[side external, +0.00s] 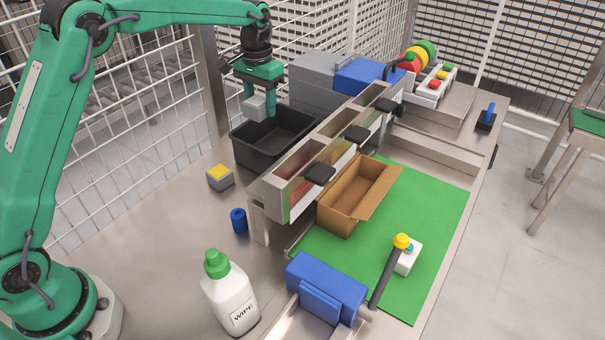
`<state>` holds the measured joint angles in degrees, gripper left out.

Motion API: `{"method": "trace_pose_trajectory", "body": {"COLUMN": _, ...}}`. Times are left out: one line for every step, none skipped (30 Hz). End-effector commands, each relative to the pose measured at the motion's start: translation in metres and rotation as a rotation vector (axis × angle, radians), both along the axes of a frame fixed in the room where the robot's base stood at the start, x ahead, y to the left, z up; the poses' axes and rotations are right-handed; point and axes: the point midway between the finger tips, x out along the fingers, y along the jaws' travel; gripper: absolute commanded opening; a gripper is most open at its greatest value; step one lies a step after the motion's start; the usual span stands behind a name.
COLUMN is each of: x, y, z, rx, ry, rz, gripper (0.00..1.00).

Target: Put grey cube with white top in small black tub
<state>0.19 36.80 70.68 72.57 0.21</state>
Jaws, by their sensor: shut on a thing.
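My gripper (259,99) points down over the small black tub (275,148). It is shut on the grey cube with white top (255,107), a light grey block between the fingers. The cube hangs above the tub's left part, near its back-left rim, apart from the tub floor as far as I can tell. The tub is open at the top and the part of its inside that shows is bare. The cube's upper face is partly hidden by the gripper.
A grey cube with a yellow top (220,177) and a blue cylinder (239,220) stand in front of the tub. A row of bins (300,172) stands right of it. A cardboard box (352,197) lies on the green mat (440,200). A wipe bottle (230,295) stands at the front.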

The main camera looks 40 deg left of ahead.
Motion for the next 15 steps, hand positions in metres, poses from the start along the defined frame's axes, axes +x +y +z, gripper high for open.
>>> {"method": "trace_pose_trajectory", "body": {"x": 0.004, "y": 0.003, "z": -0.001, "rx": 0.000, "ry": 0.000, "rz": 0.003, "gripper": 0.23}}
{"method": "trace_pose_trajectory", "body": {"x": 0.005, "y": 0.005, "z": -0.003, "rx": 0.000, "ry": 0.000, "rz": 0.004, "gripper": 0.23}}
{"method": "trace_pose_trajectory", "body": {"x": 0.008, "y": 0.007, "z": -0.003, "rx": 0.000, "ry": 0.000, "rz": 0.005, "gripper": 0.23}}
{"method": "trace_pose_trajectory", "body": {"x": 0.010, "y": 0.009, "z": -0.004, "rx": 0.000, "ry": -0.001, "rz": 0.006, "gripper": 0.23}}
{"method": "trace_pose_trajectory", "body": {"x": 0.011, "y": 0.010, "z": -0.005, "rx": 0.000, "ry": -0.001, "rz": 0.007, "gripper": 0.23}}
{"method": "trace_pose_trajectory", "body": {"x": 0.013, "y": 0.012, "z": -0.006, "rx": 0.000, "ry": -0.001, "rz": 0.008, "gripper": 0.23}}
{"method": "trace_pose_trajectory", "body": {"x": 0.015, "y": 0.014, "z": -0.006, "rx": 0.000, "ry": -0.001, "rz": 0.009, "gripper": 0.23}}
{"method": "trace_pose_trajectory", "body": {"x": 0.014, "y": 0.013, "z": -0.013, "rx": 0.000, "ry": 0.002, "rz": 0.008, "gripper": 0.23}}
{"method": "trace_pose_trajectory", "body": {"x": 0.013, "y": 0.012, "z": -0.019, "rx": 0.000, "ry": 0.003, "rz": 0.007, "gripper": 0.23}}
{"method": "trace_pose_trajectory", "body": {"x": 0.013, "y": 0.012, "z": -0.022, "rx": 0.000, "ry": 0.002, "rz": 0.007, "gripper": 0.23}}
{"method": "trace_pose_trajectory", "body": {"x": 0.013, "y": 0.012, "z": -0.026, "rx": 0.000, "ry": 0.002, "rz": 0.007, "gripper": 0.23}}
{"method": "trace_pose_trajectory", "body": {"x": 0.013, "y": 0.012, "z": -0.030, "rx": 0.000, "ry": 0.002, "rz": 0.007, "gripper": 0.23}}
{"method": "trace_pose_trajectory", "body": {"x": 0.013, "y": 0.012, "z": -0.033, "rx": 0.000, "ry": 0.001, "rz": 0.007, "gripper": 0.23}}
{"method": "trace_pose_trajectory", "body": {"x": 0.013, "y": 0.012, "z": -0.038, "rx": 0.000, "ry": 0.003, "rz": 0.007, "gripper": 0.23}}
{"method": "trace_pose_trajectory", "body": {"x": 0.013, "y": 0.012, "z": -0.044, "rx": 0.000, "ry": 0.003, "rz": 0.007, "gripper": 0.23}}
